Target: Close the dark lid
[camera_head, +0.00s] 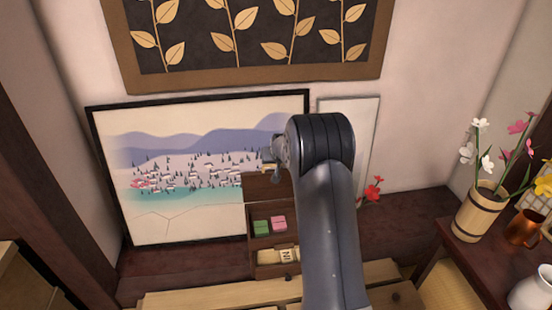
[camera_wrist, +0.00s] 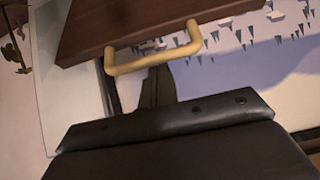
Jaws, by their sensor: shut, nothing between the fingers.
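The dark lid (camera_head: 262,188) stands raised at the back of a small wooden box (camera_head: 256,258), in front of the landscape picture. In the wrist view the lid (camera_wrist: 150,20) is a dark brown panel across the top, with a pale yellow handle (camera_wrist: 155,58) on its edge. My gripper (camera_wrist: 157,88) is shut and empty, its dark fingers close to the handle; I cannot tell whether they touch it. In the head view my gripper (camera_head: 272,154) is near the lid's top, and my arm hides the box's right side.
The box holds a green block (camera_head: 261,227), a pink block (camera_head: 278,223) and a pale labelled piece (camera_head: 278,256). A landscape picture (camera_head: 180,200) leans on the wall behind. A wooden flower bucket (camera_head: 478,212), a copper cup (camera_head: 524,229) and a white jug (camera_head: 533,288) stand right.

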